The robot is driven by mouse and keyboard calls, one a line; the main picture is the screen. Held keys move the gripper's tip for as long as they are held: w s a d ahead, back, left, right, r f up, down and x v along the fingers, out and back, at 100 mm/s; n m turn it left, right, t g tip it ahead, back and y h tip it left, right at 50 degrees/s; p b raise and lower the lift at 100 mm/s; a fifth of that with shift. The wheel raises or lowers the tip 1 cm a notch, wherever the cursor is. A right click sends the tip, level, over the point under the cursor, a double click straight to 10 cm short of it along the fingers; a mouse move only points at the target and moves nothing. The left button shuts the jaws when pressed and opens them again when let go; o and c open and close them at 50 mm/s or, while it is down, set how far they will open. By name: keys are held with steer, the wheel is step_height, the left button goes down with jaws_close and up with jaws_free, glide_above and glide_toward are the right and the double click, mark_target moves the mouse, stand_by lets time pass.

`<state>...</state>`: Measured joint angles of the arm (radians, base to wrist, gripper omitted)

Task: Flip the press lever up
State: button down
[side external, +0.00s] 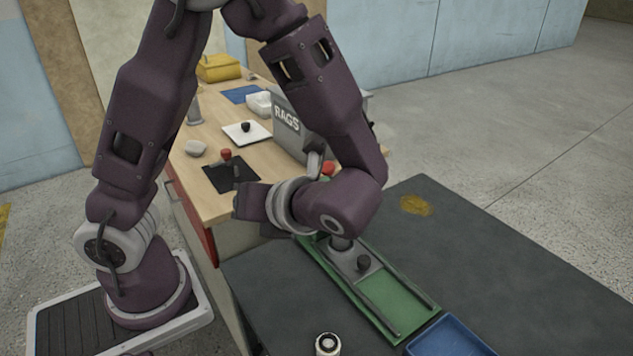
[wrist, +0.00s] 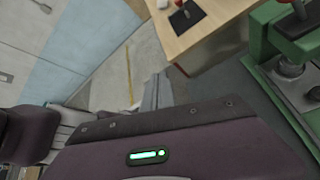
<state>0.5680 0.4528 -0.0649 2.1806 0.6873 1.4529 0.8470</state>
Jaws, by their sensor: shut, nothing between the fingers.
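The press shows in the wrist view as a green frame (wrist: 262,45) at the right, with a grey round part below its head. A red knob at the picture's top edge, on a grey stem (wrist: 300,9), looks like its lever end. In the side external view, its green base (side external: 395,300) with dark rails stands on the dark table; my arm hides most of the upper press. A red spot (side external: 328,168) shows beside my arm. My gripper (side external: 240,204) points left, apart from the visible press parts. Its narrow grey fingers (wrist: 157,92) look closed and empty.
A wooden bench (side external: 215,140) behind holds a grey RAGS box (side external: 287,122), a black mat (side external: 222,177) with a red-knobbed item, and a white plate (side external: 247,133). A blue tray (side external: 450,338) and a small round part (side external: 327,344) are at the dark table's front.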

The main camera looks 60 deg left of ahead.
mark_target(333, 176)
steer(key=w+d+f+m+t+y, duration=0.5)
steer(key=m+t, duration=0.5)
steer(key=m, duration=0.6)
steer(key=shift+w+d+f+y, duration=0.3)
steer(key=shift+w+d+f, duration=0.05)
steer(key=shift+w, duration=0.85)
steer(key=shift+a, duration=0.1)
steer(key=w+a+r, duration=0.2)
steer(key=w+a, duration=0.6)
steer(key=shift+m, duration=0.3)
